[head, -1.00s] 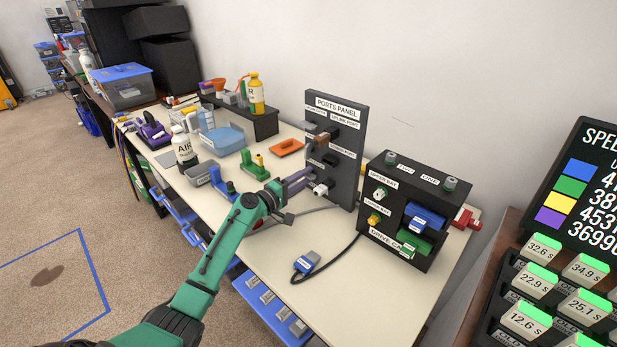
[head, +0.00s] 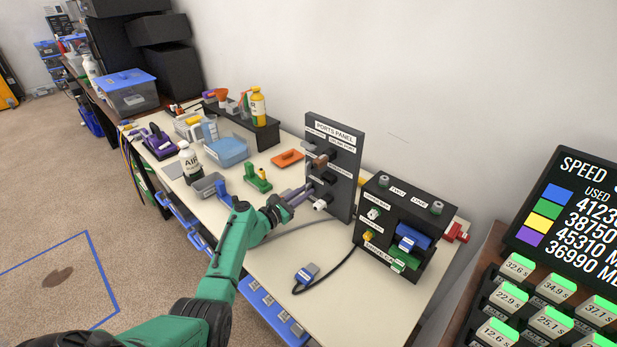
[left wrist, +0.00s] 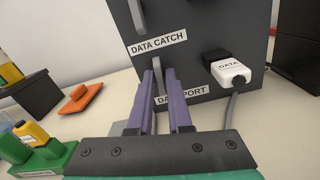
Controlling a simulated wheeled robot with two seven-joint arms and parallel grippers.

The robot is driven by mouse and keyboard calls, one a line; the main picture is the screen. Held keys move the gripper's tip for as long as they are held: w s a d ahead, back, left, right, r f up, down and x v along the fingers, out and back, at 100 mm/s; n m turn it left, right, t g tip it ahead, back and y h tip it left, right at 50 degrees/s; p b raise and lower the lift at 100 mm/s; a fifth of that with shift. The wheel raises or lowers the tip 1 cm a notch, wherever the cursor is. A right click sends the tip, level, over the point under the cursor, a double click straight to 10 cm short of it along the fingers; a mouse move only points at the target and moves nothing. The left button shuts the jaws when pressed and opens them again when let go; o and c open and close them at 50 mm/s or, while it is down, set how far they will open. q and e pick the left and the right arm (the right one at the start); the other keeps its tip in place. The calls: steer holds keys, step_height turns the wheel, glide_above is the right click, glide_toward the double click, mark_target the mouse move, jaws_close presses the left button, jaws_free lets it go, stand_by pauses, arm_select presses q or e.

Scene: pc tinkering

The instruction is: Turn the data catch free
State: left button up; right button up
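The black ports panel (head: 333,165) stands upright on the bench. In the left wrist view, the "DATA CATCH" label (left wrist: 158,42) is above a slim grey lever, the data catch (left wrist: 160,80). My left gripper (left wrist: 160,75), also in the head view (head: 308,189), has its purple fingers on either side of this lever, close against it; they look shut on it. The fingers partly hide the lever and the "DATA PORT" label (left wrist: 188,93). A white plug marked DATA (left wrist: 230,72) sits at the panel, right of the fingers. My right gripper is not in view.
Another grey lever (left wrist: 137,14) is higher on the panel. A black drive box (head: 405,225) stands to the right. A blue-grey connector (head: 307,272) on a black cable lies in front. An orange tray (head: 288,158) and a green holder (head: 257,178) are left of the panel.

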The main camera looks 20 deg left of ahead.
arm_select(q)
steer(key=shift+o, duration=1.3)
steer(key=shift+f+b, duration=0.1)
steer(key=shift+b, duration=0.3)
steer(key=shift+s+a, duration=0.1)
steer(key=shift+s, duration=0.15)
steer(key=p+v, duration=0.3)
steer(key=v, duration=0.2)
steer(key=shift+s+a, duration=0.1)
steer(key=shift+s, duration=0.15)
